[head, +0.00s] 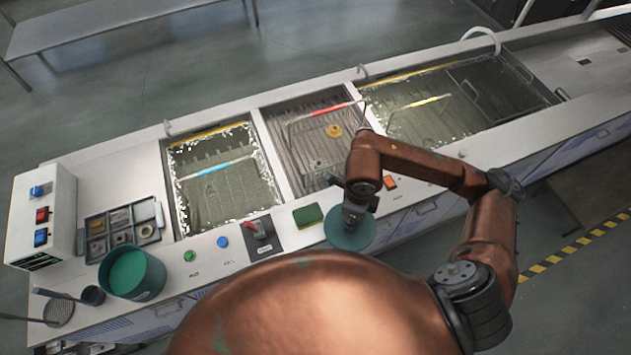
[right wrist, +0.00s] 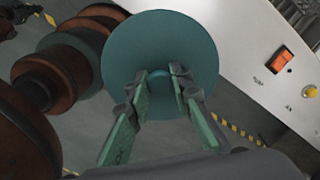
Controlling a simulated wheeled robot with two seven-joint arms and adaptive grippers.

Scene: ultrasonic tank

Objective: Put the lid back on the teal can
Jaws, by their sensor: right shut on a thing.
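The teal can (head: 133,274) stands upright and open-topped at the left front of the white counter. The teal lid (head: 351,233) is a round disc held in my right gripper (head: 352,215), near the counter's front edge, well to the right of the can. In the right wrist view the lid (right wrist: 160,48) faces the camera, and the fingers of my right gripper (right wrist: 160,82) are shut on its small central knob. The can is not in the right wrist view. My left gripper is not in view.
A grey parts tray (head: 120,228), a control box (head: 42,215), a dark cup (head: 93,295) and a mesh strainer (head: 59,311) surround the can. A green sponge (head: 308,215) and a switch lever (head: 262,229) lie between lid and can. Water tanks (head: 222,180) run behind.

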